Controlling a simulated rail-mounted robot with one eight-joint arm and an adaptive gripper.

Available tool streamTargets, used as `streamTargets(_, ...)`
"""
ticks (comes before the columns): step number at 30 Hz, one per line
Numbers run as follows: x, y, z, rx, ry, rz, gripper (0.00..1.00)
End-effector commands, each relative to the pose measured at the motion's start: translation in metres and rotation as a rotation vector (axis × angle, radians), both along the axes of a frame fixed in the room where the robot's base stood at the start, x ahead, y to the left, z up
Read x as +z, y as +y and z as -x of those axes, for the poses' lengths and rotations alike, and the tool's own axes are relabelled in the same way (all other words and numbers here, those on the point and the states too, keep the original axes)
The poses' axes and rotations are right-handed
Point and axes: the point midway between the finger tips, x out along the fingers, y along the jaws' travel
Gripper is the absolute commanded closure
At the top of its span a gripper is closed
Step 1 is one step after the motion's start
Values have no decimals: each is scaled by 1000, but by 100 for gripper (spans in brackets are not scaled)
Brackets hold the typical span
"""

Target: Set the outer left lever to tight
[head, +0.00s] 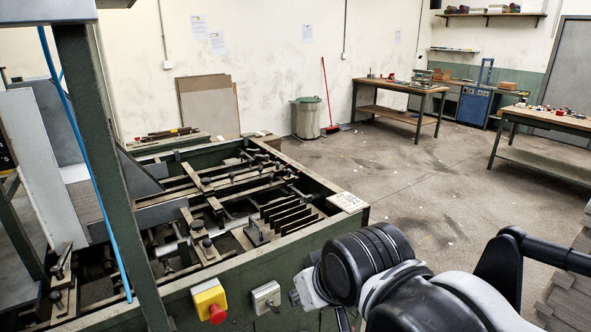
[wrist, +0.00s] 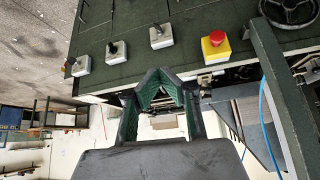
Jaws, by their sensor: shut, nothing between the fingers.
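Three pale switch boxes with black levers sit in a row on the green machine panel in the wrist view: one beside the yellow box (wrist: 160,38), a middle one (wrist: 115,51) and a far one (wrist: 78,66). In the head view the box beside the yellow one (head: 266,298) is the leftmost of the row; the others are hidden by my arm. The lever settings and any labels are too small to read. My gripper (wrist: 161,76) is shut and empty, apart from the levers, below them in the wrist picture. In the head view its fingers are hidden.
A yellow box with a red button (head: 209,301) sits left of the levers; it also shows in the wrist view (wrist: 215,45). A black handwheel (wrist: 290,10) and a green post (head: 97,150) stand near. The floor right of the machine is clear.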

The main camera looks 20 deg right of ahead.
Motion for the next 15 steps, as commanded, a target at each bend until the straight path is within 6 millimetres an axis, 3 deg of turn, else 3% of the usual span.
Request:
streamTargets(10,3,0,-5,-5,4,-11,100)
streamTargets(15,21,1,-34,-33,23,-75,100)
